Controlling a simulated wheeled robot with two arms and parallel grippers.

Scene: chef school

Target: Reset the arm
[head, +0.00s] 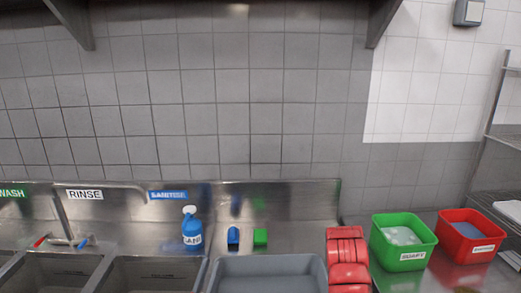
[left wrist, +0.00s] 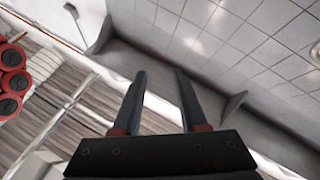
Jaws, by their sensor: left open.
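My left gripper (left wrist: 160,72) shows in the left wrist view. Its two dark fingers are spread apart with nothing between them. It is open and empty, and its tips touch nothing. Beyond it are a tiled surface and a slatted surface, seen at a tilt. I cannot make out either gripper in the head view. My right gripper shows in neither view.
Red round objects (left wrist: 12,80) show in the wrist view.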

